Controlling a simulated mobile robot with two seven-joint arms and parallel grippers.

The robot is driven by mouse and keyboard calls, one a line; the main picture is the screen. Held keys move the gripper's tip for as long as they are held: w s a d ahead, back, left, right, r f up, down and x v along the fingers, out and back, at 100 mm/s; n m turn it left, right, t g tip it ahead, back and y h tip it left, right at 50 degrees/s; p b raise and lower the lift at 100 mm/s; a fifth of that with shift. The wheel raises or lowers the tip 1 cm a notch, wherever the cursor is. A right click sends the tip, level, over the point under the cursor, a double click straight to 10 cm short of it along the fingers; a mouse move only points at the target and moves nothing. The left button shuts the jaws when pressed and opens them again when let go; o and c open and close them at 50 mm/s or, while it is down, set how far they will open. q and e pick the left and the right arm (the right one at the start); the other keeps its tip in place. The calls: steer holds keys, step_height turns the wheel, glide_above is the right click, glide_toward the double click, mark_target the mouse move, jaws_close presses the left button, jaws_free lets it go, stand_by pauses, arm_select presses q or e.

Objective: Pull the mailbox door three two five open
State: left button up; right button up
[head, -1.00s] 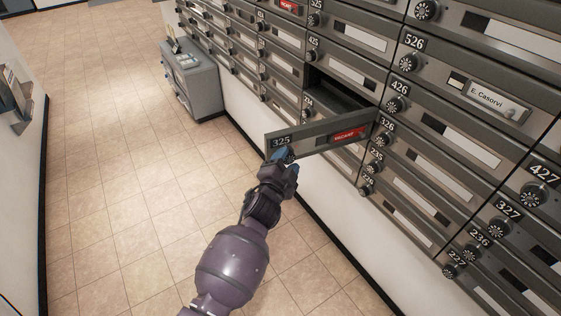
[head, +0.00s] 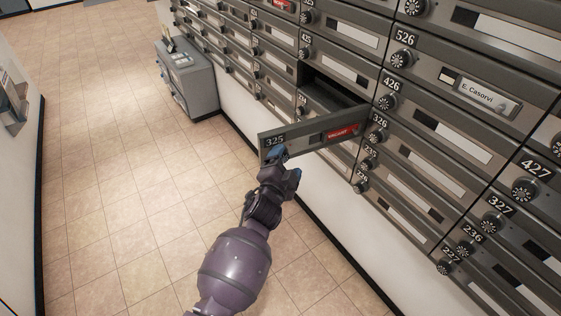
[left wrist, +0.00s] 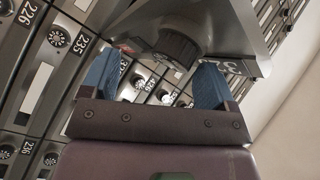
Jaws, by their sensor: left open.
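Mailbox door 325 (head: 305,141) stands swung out from the mailbox wall, with a red vacant label on its face. Its dark compartment (head: 337,91) is exposed behind it. My left gripper (head: 284,163) is at the free end of the door, just below its number plate. In the left wrist view the two blue fingers of the left gripper (left wrist: 157,78) are apart, and a dark round knob (left wrist: 178,46) of the door shows beyond and between them. I cannot tell whether the fingers touch the knob or door. My right gripper does not show.
Closed mailbox doors with dial knobs surround the opening, including 425, 426 (head: 398,60) and 326. A grey machine (head: 187,82) stands by the wall at the back left. The tiled floor (head: 120,180) is clear.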

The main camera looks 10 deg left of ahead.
arm_select(q)
steer(key=shift+o, duration=0.7)
steer(key=shift+d+f, duration=0.2)
steer(key=shift+d, duration=0.25)
steer(key=shift+a+f, duration=0.15)
steer(key=shift+a, duration=0.15)
steer(key=shift+s+a+f, duration=0.1)
steer(key=shift+a, duration=0.1)
steer(key=s+a+p, duration=0.1)
steer(key=s+a, duration=0.1)
steer(key=s, duration=0.8)
steer(key=shift+s+r+p, duration=0.25)
steer(key=shift+r+p, duration=0.1)
steer(key=shift+p, duration=0.05)
steer(key=shift+c, duration=0.2)
